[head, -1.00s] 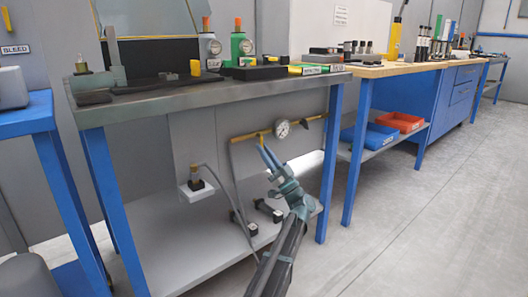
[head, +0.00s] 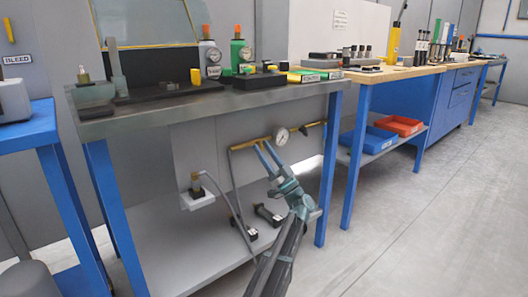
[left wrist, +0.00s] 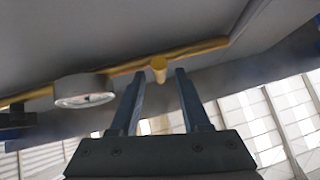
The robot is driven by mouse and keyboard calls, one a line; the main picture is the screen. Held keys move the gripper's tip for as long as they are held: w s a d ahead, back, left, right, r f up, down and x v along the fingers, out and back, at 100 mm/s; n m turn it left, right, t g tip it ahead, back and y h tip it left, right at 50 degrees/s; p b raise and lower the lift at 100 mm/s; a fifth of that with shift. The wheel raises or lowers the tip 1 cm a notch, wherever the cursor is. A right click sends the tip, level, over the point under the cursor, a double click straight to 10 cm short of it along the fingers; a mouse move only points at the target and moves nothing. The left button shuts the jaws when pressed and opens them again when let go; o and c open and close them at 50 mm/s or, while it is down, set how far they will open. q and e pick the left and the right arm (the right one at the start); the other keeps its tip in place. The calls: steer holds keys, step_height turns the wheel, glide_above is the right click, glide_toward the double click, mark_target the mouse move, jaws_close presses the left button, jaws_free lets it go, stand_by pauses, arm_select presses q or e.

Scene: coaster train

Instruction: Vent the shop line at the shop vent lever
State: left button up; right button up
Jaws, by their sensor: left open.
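A brass pipe (head: 243,145) with a round white gauge (head: 281,136) runs along the grey panel under the near bench. My left gripper (head: 261,145) is open, with its fingertips just left of the gauge. In the left wrist view, a short brass stub (left wrist: 159,68) on the pipe (left wrist: 205,48) shows between my open left fingers (left wrist: 160,73). The gauge (left wrist: 84,91) is to their left. I see no clear contact. No label names the stub as the shop vent lever. My right gripper is out of view.
The bench top (head: 140,118) is above my left gripper. A blue bench leg (head: 328,170) stands to the right; open floor lies beyond.

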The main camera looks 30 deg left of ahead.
arm_select(q)
steer(key=s+d+r, duration=0.1)
steer(key=s+d, duration=0.3)
steer(key=s, duration=0.3)
steer(key=s+d+r+p, duration=0.1)
steer(key=s+d, duration=0.2)
steer(key=s, duration=0.4)
steer(key=shift+d+g, duration=0.3)
steer(key=shift+d, duration=0.1)
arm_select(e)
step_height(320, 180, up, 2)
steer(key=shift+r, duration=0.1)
arm_select(q)
steer(key=shift+w+r, duration=0.1)
steer(key=shift+r, duration=0.05)
